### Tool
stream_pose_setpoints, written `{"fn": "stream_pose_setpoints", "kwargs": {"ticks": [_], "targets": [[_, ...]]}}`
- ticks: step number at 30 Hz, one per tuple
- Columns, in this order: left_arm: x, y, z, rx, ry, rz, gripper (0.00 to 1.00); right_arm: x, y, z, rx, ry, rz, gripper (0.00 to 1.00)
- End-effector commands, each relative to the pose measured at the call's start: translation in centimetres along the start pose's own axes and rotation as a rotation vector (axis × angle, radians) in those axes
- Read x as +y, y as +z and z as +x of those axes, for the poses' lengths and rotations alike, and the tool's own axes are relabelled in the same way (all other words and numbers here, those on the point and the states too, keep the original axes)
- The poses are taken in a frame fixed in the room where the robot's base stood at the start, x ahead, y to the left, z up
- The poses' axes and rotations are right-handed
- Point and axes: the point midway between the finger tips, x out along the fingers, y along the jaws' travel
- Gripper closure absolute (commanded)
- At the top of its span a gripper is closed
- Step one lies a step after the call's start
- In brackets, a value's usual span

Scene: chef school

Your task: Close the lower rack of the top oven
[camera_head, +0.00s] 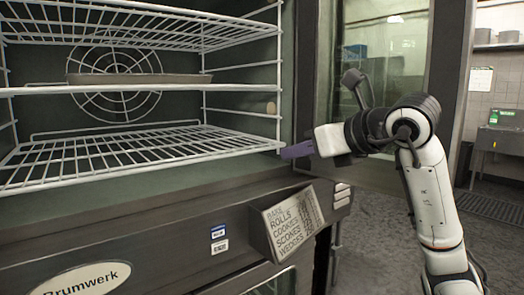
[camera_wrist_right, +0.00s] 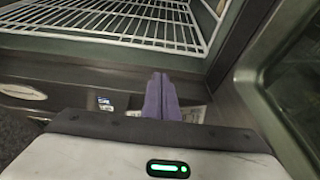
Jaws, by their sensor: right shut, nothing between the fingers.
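The top oven is open, and its lower rack (camera_head: 120,158) is an empty white wire grid. The rack's front bar slants across the oven mouth in the head view and ends at right near my right gripper (camera_head: 285,154). I cannot tell exactly how far the rack sticks out. My right gripper has purple fingers, shut and empty, just right of that front corner. I cannot tell whether they touch it. In the right wrist view the shut fingers (camera_wrist_right: 161,80) point toward the oven, and the lower rack (camera_wrist_right: 125,28) lies beyond them. My left gripper is not in view.
A higher rack (camera_head: 250,87) bears a dark tray (camera_head: 180,79), with another rack (camera_head: 130,28) above. The open glass door (camera_head: 385,60) stands right of the oven, behind my right arm. A sloped label panel (camera_head: 290,222) juts out below the oven mouth.

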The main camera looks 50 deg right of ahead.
Motion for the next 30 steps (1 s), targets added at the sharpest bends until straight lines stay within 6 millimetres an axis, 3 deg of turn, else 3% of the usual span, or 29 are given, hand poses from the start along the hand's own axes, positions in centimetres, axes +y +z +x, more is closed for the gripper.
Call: {"fn": "stream_pose_setpoints", "kwargs": {"ticks": [9,13,19,30], "targets": [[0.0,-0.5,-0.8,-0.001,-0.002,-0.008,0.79,0.1,0.0,6.9,0.006,0.003,0.000,1.00],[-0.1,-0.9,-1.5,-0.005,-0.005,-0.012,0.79,0.0,1.4,8.4,0.003,0.001,-0.002,1.00],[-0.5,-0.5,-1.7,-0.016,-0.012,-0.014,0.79,0.1,2.1,9.9,0.001,0.002,-0.002,1.00],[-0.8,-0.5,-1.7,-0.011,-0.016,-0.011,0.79,0.1,2.1,10.2,0.001,0.003,-0.001,1.00]]}}
